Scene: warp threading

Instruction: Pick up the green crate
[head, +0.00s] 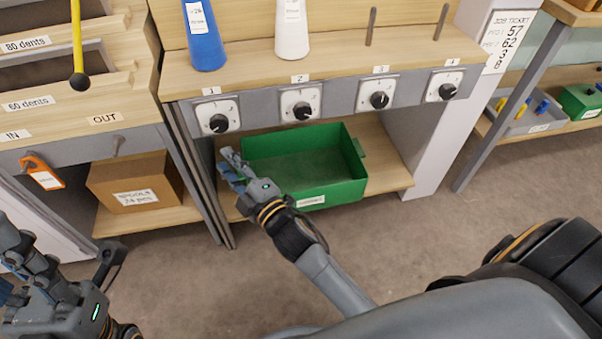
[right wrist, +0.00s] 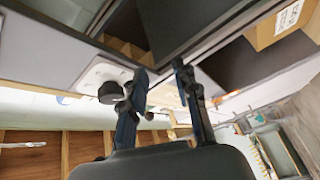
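The green crate (head: 338,190) sits on the low wooden shelf under the bench with knobs, open at the top and empty inside, with a white label on its front. My right gripper (head: 231,166) is at the crate's left end, in front of the shelf. I cannot tell if it touches the crate. In the right wrist view its two fingers (right wrist: 162,88) are apart with nothing between them, and the crate does not show there. My left gripper (head: 14,262) is at the lower left, partly cut off by the edge, far from the crate.
A cardboard box (head: 135,182) stands on the shelf to the left, beyond a grey post. Several knobs (head: 301,104) line the bench front above the crate. An orange tag (head: 42,172) hangs at the far left. Another green bin (head: 581,101) is at the far right. The floor in front is clear.

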